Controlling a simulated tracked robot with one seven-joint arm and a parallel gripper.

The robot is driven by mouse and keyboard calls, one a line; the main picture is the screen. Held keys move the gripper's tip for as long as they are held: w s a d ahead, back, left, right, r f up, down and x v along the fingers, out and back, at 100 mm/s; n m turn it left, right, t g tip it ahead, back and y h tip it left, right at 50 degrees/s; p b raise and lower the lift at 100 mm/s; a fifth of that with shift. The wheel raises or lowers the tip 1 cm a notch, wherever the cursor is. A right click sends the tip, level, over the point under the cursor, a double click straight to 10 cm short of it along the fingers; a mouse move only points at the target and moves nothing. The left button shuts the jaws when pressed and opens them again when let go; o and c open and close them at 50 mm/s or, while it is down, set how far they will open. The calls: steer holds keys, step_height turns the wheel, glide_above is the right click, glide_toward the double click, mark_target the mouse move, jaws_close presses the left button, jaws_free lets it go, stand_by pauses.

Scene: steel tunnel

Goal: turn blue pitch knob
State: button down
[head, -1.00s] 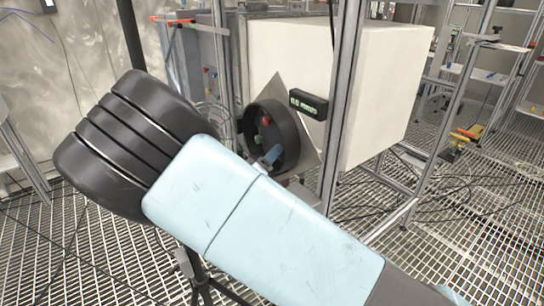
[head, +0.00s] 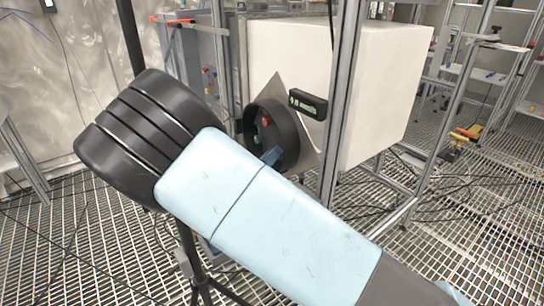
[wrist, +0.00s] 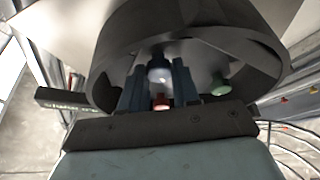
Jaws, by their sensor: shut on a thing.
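The blue pitch knob (wrist: 159,69) sits inside a round black housing, seen in the wrist view as a pale blue rounded end. My gripper (wrist: 160,82) is shut on it, with one dark blue-grey finger on each side. A green knob (wrist: 220,85) stands to the right of the fingers, and a red knob (wrist: 160,101) shows low between them. In the head view the black housing (head: 291,133) holds the red knob (head: 265,121) and the green knob (head: 257,139). My fingers (head: 271,155) show at its lower rim; the blue knob cannot be made out there.
A small dark display box (head: 308,104) with green digits, too blurred to read, is beside the housing. A metal upright (head: 343,100) stands close on the right, before a large white box (head: 385,80).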

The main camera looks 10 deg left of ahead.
steer(key=m+g+h, duration=0.1)
steer(key=m+h, duration=0.1)
steer(key=m, duration=0.2)
steer(key=m+h, duration=0.2)
steer(key=m, duration=0.3)
steer(key=shift+f+g, duration=0.1)
steer(key=shift+g, duration=0.3)
steer(key=shift+a, duration=0.1)
steer(key=c, duration=0.8)
jaws_free()
